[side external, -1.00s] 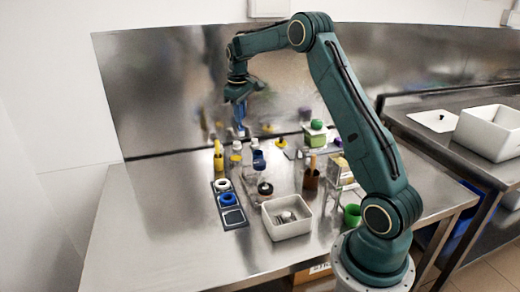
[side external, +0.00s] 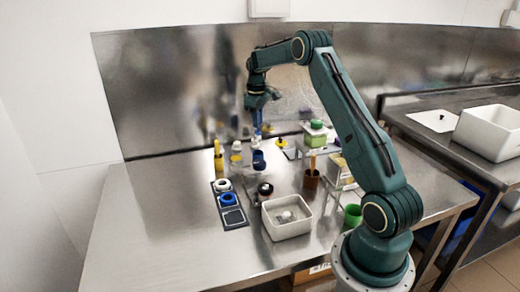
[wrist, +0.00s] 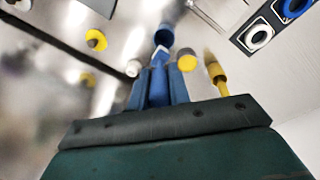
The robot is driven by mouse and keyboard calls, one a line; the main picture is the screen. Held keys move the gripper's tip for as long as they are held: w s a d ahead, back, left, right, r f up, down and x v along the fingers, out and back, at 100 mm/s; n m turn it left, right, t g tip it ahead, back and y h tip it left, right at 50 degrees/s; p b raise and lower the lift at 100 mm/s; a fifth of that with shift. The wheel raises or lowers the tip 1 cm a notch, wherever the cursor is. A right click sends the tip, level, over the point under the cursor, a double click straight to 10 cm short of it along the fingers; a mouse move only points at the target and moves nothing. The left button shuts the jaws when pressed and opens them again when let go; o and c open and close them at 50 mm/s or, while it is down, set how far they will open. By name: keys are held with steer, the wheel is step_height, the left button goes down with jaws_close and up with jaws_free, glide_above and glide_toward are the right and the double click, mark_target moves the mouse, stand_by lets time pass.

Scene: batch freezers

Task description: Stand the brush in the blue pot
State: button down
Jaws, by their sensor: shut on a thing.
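My gripper (side external: 257,130) is above the back part of the steel table. It is shut on a slim blue thing, seemingly the brush (wrist: 158,88), between its blue fingers in the wrist view. A pale tip shows beyond the fingers; the brush is hard to tell apart from them in the side view. The blue pot (side external: 259,161) stands below the gripper, a little apart from it. In the wrist view the blue pot (wrist: 164,36) shows just past the tip, which looks close to its rim. Whether the tip is over the opening I cannot tell.
A yellow pot with an upright yellow-handled thing (side external: 218,158) and a white bottle with yellow (side external: 236,155) stand left of the blue pot. A dark tray with rings (side external: 229,205), black-topped jar (side external: 265,189), white bin (side external: 287,222) and brown pot (side external: 311,179) stand nearer. The front left table is clear.

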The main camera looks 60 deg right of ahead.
mark_target(258, 133)
steer(key=shift+f, duration=0.15)
steer(key=shift+f, duration=2.35)
steer(key=shift+f, duration=2.2)
steer(key=c, duration=0.7)
jaws_free()
steer(key=shift+c, duration=0.2)
steer(key=shift+r, duration=0.15)
steer(key=shift+r, duration=3.4)
